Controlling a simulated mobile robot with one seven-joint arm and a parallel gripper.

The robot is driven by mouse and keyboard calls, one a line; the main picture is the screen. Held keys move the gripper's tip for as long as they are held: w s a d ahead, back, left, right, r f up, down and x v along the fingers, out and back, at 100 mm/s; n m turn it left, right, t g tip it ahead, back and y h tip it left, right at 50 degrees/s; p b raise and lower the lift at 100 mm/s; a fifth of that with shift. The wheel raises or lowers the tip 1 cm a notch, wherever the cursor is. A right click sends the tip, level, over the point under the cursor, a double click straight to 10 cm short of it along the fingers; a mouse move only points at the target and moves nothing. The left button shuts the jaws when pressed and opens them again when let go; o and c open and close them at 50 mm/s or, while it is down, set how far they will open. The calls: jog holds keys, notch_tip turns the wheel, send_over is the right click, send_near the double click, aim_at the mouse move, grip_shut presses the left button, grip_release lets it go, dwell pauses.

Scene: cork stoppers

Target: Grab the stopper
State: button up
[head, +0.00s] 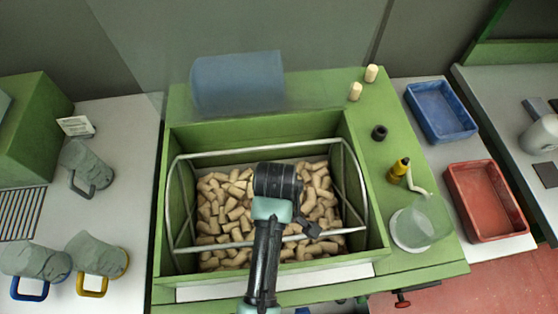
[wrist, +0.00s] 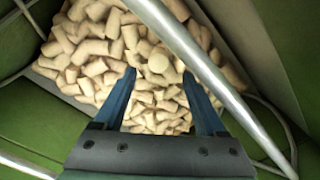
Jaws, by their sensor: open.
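Many tan cork stoppers (head: 230,215) lie heaped in a green-walled bin (head: 260,128) in the head view. The pile of stoppers (wrist: 95,50) also fills the upper middle of the wrist view. My gripper (wrist: 165,95) is open, its two dark blue fingers apart over the pile with nothing held between them. In the head view my arm reaches in from the bottom and hides part of the pile; the fingertips are hidden there. Two more pale stoppers stand upright on the green bench top, one at the back right (head: 371,73) and one nearer (head: 355,91).
A metal tube frame (head: 352,180) spans the bin, and one tube (wrist: 190,50) crosses close by the fingers. A blue cylinder (head: 238,82) lies behind the bin.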

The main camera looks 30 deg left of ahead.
jog(key=shift+d+f, duration=0.2)
jog(key=shift+f, duration=2.75)
grip_shut()
